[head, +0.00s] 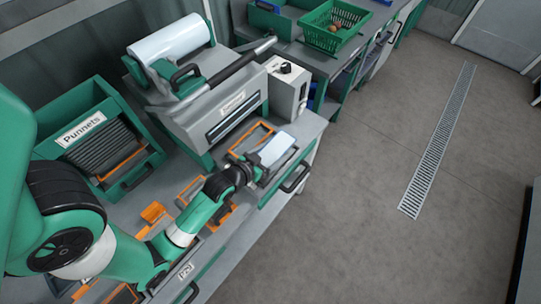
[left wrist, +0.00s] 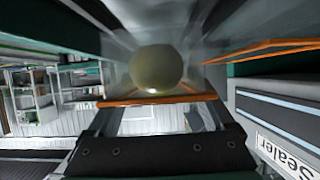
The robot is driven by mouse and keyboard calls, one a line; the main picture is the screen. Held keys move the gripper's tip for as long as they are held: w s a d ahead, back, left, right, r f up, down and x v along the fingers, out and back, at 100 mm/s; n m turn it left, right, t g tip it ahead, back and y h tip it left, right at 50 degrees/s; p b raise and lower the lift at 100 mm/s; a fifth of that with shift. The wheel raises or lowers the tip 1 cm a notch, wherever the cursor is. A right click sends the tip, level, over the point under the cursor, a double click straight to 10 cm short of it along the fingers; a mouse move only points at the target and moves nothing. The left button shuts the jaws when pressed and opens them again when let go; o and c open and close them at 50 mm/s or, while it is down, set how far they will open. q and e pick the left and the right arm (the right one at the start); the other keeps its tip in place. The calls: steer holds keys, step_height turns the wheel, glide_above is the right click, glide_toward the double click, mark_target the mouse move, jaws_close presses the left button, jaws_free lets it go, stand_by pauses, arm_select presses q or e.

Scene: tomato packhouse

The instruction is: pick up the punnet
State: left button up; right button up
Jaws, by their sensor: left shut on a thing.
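The punnet (head: 277,149) is a pale, clear-looking tray at the front of the sealer, near the bench's right end. My left gripper (head: 256,163) reaches it from the left and is shut on its near side. In the left wrist view the clear punnet (left wrist: 205,50) spreads out beyond my left gripper (left wrist: 160,112), with a round olive-coloured item (left wrist: 157,68) showing at it. The exact grip is partly hidden by the gripper in the head view. My right gripper is not in view.
The grey sealer (head: 225,105) with a film roll (head: 170,38) stands behind the punnet; an orange frame (head: 252,137) is beside it. A green "Punnets" bin (head: 70,112) is at left. A control box (head: 288,88) stands behind. Floor at right is clear.

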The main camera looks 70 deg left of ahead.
arm_select(q)
steer(key=w+d+r+p, duration=0.8)
steer(key=w+d+r, duration=0.1)
steer(key=d+r, duration=0.1)
steer(key=shift+d+r, duration=0.15)
steer(key=shift+d, duration=0.15)
